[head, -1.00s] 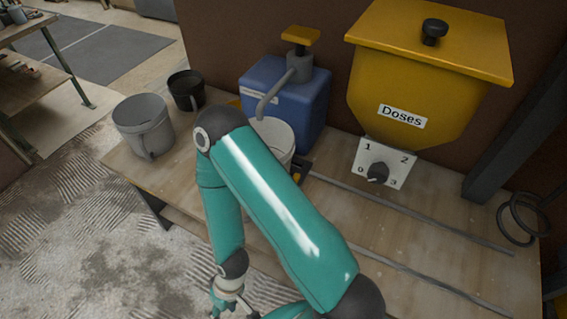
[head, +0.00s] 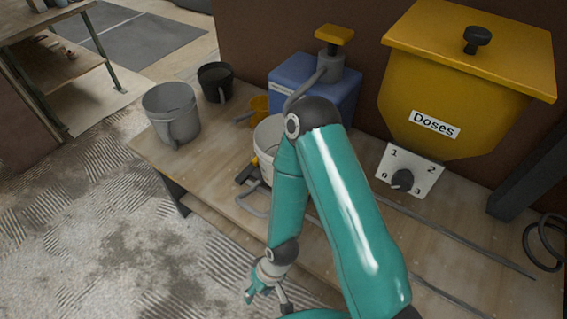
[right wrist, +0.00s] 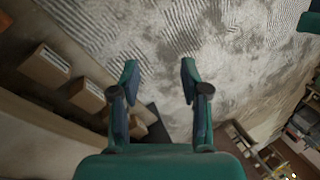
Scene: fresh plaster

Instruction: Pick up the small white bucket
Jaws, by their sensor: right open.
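The small white bucket (head: 268,138) stands on the wooden bench in the head view, in front of the blue pump container. My right arm hides its right part. My right gripper (head: 266,301) hangs low in front of the bench's front edge, apart from the bucket. In the right wrist view the right gripper (right wrist: 159,80) has its fingers spread, with nothing between them and the floor behind. The bucket does not show clearly in that view. My left gripper is not in the head view.
A grey bucket (head: 172,112) and a black bucket (head: 215,82) stand at the bench's left end. A yellow scoop (head: 259,107) lies near the blue pump container (head: 306,78). The yellow hopper (head: 463,80) with a dial stands at right. Bare floor (head: 125,225) lies at left.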

